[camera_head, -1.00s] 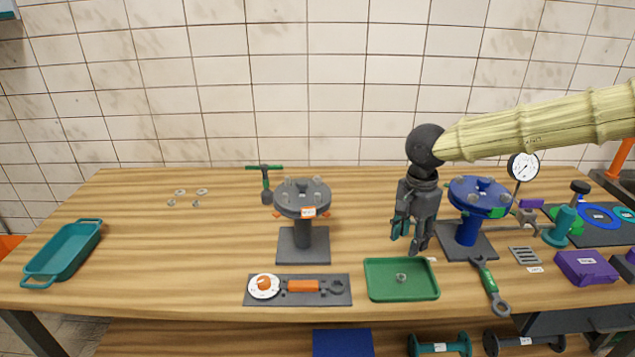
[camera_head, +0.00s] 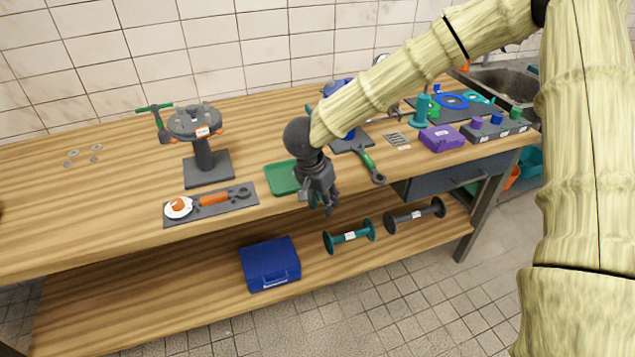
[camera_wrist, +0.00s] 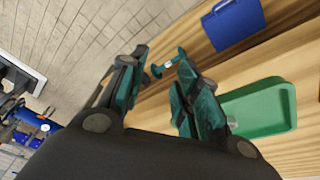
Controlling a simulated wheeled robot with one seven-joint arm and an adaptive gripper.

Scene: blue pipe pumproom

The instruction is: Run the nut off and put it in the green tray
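The green tray (camera_head: 281,179) lies near the bench's front edge, partly covered by my gripper in the head view. It also shows in the wrist view (camera_wrist: 262,109), to the right of my fingers. No nut is visible in the part of it I see. My gripper (camera_head: 320,207) is at the bench's front edge, beside the tray's right side. In the wrist view its two fingers stand apart with nothing between them. The blue flange stand (camera_head: 337,86) is mostly hidden behind my arm. The grey flange stand (camera_head: 197,124) stands to the left. I cannot make out individual nuts on either.
A grey mat (camera_head: 238,201) with an orange-handled tool lies left of the tray. A green-handled wrench (camera_head: 370,164) lies right of it. A blue case (camera_head: 270,264) and teal (camera_head: 349,236) and black spools (camera_head: 415,214) are on the lower shelf. The floor in front is clear.

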